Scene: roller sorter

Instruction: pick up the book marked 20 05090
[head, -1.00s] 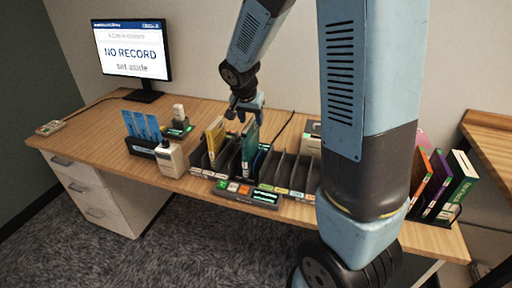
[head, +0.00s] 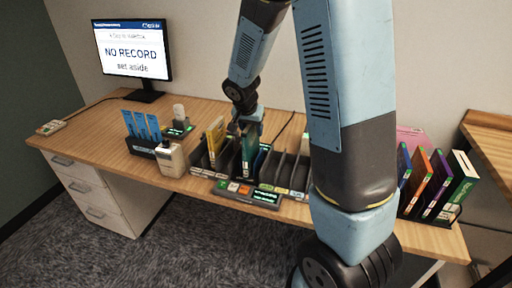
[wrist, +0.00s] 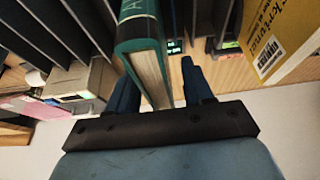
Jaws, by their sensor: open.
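A teal book (head: 251,153) stands upright in a slot of the dark sorter (head: 213,174) on the desk. It also shows in the wrist view (wrist: 139,33), with its spine and page edges toward the camera. My gripper (head: 249,124) is at the book's top end in the head view. In the wrist view my gripper (wrist: 160,90) is open, with one finger on each side of the book. The right finger is apart from it; I cannot tell whether the left one touches. No number 20 05090 is legible on any book.
A yellow book (head: 215,139) stands in a slot to the left. A screen (head: 137,50) reads "NO RECORD set aside". Several books stand in a rack (head: 452,213) at right.

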